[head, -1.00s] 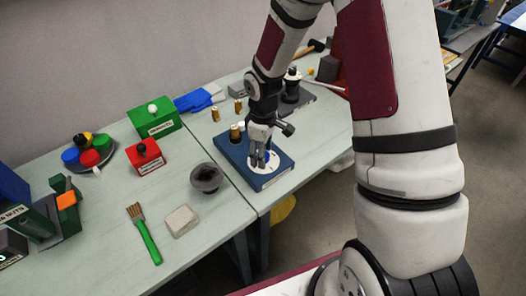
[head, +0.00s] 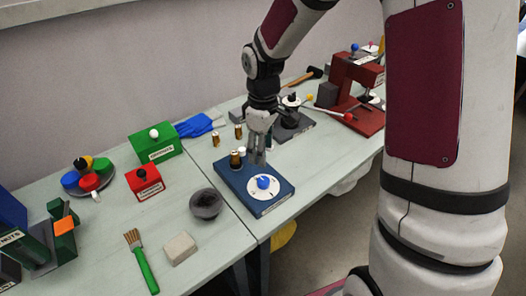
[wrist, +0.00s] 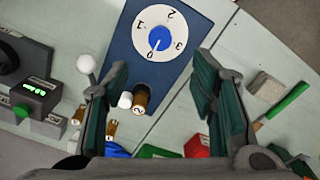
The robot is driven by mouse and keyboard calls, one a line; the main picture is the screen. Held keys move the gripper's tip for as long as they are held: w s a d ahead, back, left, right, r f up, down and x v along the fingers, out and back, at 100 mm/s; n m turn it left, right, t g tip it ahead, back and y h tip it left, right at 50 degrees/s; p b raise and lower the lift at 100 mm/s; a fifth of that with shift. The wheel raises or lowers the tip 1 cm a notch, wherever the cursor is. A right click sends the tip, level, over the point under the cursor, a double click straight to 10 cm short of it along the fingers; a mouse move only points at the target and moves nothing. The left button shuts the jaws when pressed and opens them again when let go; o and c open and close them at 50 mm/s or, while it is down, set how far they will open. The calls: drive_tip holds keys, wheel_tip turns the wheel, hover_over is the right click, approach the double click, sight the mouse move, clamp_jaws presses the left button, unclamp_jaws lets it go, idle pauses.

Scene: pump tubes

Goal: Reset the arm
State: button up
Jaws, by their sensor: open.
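My gripper (head: 258,155) is open and empty above the back part of the blue dial box (head: 241,190). In the wrist view the gripper's fingers (wrist: 160,95) stand wide apart with nothing between them in their grasp. The box carries a white dial plate numbered 0 to 3 with a blue knob (head: 263,182), which also shows in the wrist view (wrist: 159,39). The knob's white pointer line is directed at the 0. A brass tube (head: 235,160) stands on the box's left rear corner, with a white-topped piece beside it.
Two brass tubes (head: 216,140) stand behind the box. A green box (head: 154,147), a red box (head: 147,183), a dark bowl (head: 206,204) and a brush (head: 143,262) are to the left. A red press (head: 358,95) stands at the right rear.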

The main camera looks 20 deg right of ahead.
idle(0.3)
drive_tip(key=s+r+m+t, duration=0.5)
drive_tip(key=s+r+m, duration=0.4)
drive_tip(key=s+r, duration=1.2)
drive_tip(key=shift+s+d, duration=0.25)
drive_tip(key=shift+s, duration=0.25)
drive_tip(key=shift+c, duration=0.5)
